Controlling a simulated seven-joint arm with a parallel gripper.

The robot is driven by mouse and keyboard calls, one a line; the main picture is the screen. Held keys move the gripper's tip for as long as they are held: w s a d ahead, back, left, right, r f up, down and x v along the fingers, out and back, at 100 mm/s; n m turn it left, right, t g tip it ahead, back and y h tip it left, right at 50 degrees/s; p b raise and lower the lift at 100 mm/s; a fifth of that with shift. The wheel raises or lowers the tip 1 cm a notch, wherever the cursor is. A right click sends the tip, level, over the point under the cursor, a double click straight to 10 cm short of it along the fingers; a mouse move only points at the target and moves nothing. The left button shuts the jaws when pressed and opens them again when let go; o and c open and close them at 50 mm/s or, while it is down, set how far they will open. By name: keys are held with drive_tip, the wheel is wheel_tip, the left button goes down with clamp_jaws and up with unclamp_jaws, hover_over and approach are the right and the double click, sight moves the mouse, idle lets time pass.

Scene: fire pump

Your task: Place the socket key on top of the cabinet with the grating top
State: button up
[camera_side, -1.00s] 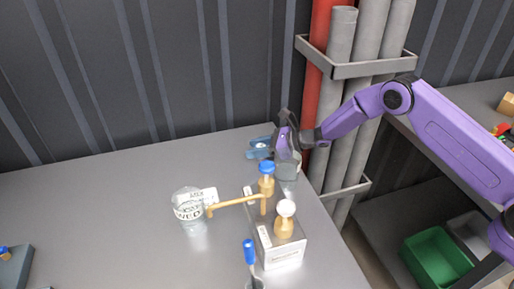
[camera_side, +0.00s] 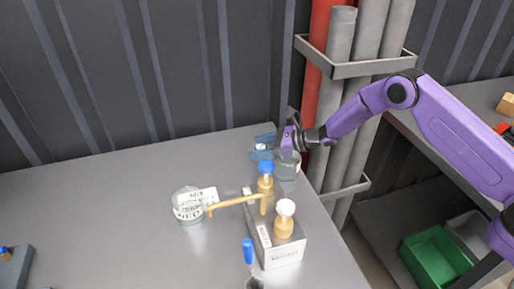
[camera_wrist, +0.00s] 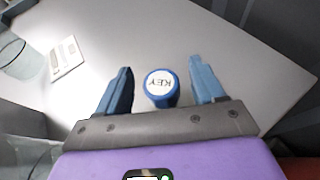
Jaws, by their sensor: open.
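A blue round cap lettered KEY (camera_wrist: 162,87) shows in the wrist view, between my open fingers and close to them; its body below is mostly hidden. My gripper (camera_wrist: 161,72) is open, with one blue finger on each side of the cap. In the side view my gripper (camera_side: 263,146) is at the back right of the grey table, just above and behind a tan piece with a blue cap (camera_side: 266,166). I cannot tell whether the fingers touch the cap. No grating top can be made out in either view.
A grey box (camera_side: 284,253) with a white-capped tan knob (camera_side: 285,208) stands in front. A tan bar (camera_side: 236,202) runs left. A clear jar (camera_side: 190,208) and another (camera_side: 288,172) stand nearby. A blue-handled tool (camera_side: 248,250) is in front. Pipes (camera_side: 372,80) rise behind. The left table is mostly clear.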

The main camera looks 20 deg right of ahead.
drive_tip(key=shift+v, duration=3)
